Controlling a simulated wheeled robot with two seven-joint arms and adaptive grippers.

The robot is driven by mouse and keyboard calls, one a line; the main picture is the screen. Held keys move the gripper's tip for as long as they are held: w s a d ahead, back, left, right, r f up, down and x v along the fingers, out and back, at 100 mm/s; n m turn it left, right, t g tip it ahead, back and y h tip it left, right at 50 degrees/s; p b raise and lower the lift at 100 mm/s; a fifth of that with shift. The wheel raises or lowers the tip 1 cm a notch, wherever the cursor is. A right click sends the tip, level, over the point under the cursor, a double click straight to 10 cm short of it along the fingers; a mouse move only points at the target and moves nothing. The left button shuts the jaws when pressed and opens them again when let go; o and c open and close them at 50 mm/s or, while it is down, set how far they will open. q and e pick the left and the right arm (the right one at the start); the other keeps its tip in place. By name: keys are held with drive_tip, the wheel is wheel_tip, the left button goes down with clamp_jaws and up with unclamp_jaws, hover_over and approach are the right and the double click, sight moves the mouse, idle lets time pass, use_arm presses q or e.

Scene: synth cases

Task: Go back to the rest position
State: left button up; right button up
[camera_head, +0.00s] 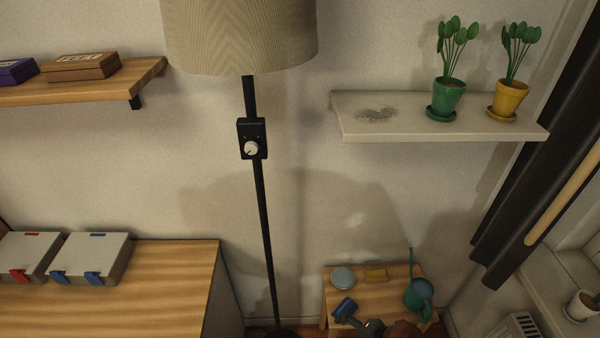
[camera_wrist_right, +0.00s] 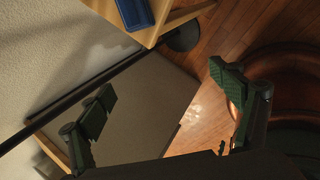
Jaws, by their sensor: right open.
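My right gripper (camera_wrist_right: 165,98) shows in the right wrist view with its two dark green-padded fingers spread wide apart. Nothing is between the pads; behind them lie a grey panel and the wooden floor. In the head view a dark shape shows at the bottom edge by the small table; I cannot tell whether it is part of my right arm. My left gripper is in neither view.
A floor lamp (camera_head: 262,200) stands mid-view. The small table (camera_head: 375,297) holds a tin, a yellow block, a blue object (camera_head: 345,308) and a watering can (camera_head: 420,297). Potted plants stand on the white shelf (camera_head: 400,130). Two cases lie on the wooden cabinet (camera_head: 150,300).

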drive_tip(key=s+d+f+m+g+h, duration=0.1)
drive_tip(key=s+d+m+h, duration=0.2)
drive_tip(key=s+d+m, duration=0.75)
drive_tip(key=s+d+f+m+h, duration=0.2)
drive_tip(key=s+d+m, duration=0.75)
drive_tip(key=m, duration=0.65)
drive_tip(key=s+a+f+g, duration=0.1)
drive_tip(key=s+f, duration=0.1)
drive_tip(key=f, duration=1.2)
drive_tip(key=s+a+f+g, duration=0.1)
drive_tip(key=s+f, duration=0.1)
drive_tip(key=f, duration=1.1)
drive_tip(key=s+f+n+g, duration=0.1)
drive_tip(key=s+f, duration=1.7)
drive_tip(key=s, duration=0.1)
drive_tip(key=shift+s+a+f+y, duration=0.3)
